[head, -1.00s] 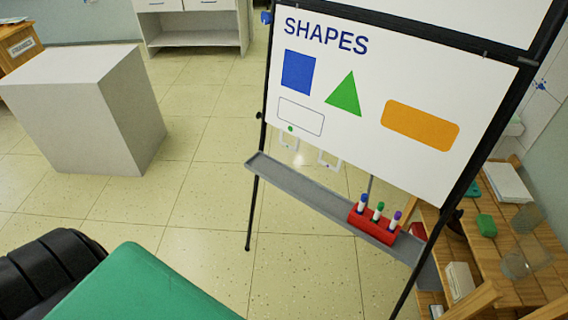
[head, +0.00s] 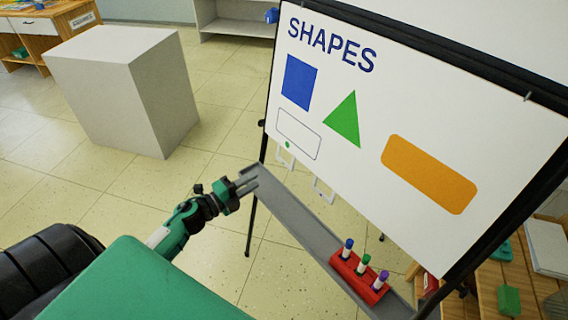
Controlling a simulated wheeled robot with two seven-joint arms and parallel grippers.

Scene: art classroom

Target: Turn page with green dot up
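The flip chart page (head: 350,190) hangs on a black-framed easel and shows "SHAPES", a blue square, a green triangle, an orange rounded bar and an empty outlined box. A small green dot (head: 288,145) sits below that box near the page's lower left edge. Pale tabs (head: 322,191) hang below the bottom edge. My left gripper (head: 247,183) is at the left end of the easel's grey tray, below and left of the green dot and apart from the page. Its fingers look slightly parted, with nothing seen between them. My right gripper is not in view.
The grey tray (head: 300,225) runs along the easel below the page. A red holder (head: 358,277) with three markers stands at its right end. A white block (head: 125,90) stands at the left. A wooden shelf (head: 490,290) is at the lower right.

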